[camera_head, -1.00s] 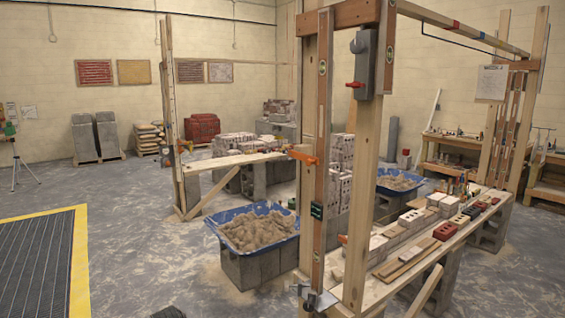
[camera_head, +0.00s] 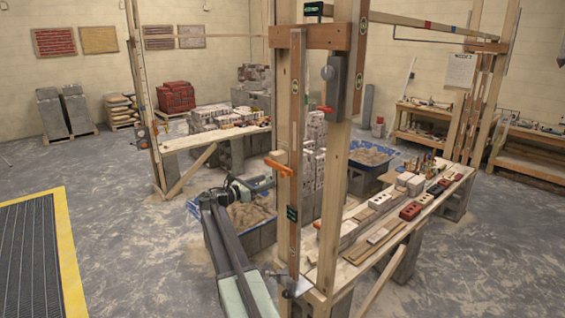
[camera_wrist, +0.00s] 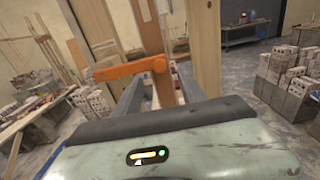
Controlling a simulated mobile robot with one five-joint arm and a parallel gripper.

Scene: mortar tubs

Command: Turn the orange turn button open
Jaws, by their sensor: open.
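The orange turn button (camera_head: 278,166) is mounted on a narrow wooden strip (camera_head: 295,130) at the front post. Its bar points left and lies close to level, with its round pivot end at the right. In the wrist view the orange turn button (camera_wrist: 128,70) lies ahead and slightly left, just beyond the jaws. My gripper (camera_head: 264,184) is just left of the strip and a little below the button. In the wrist view my gripper (camera_wrist: 160,88) has its two dark fingers spread, with nothing between them. I see no contact with the button.
Wooden posts (camera_head: 337,160) stand right of my gripper, with a grey box (camera_head: 336,80) bearing a red lever. A plank bench (camera_head: 385,235) with bricks extends right. A blue mortar tub (camera_head: 210,212) sits behind my arm. Floor at the left is open.

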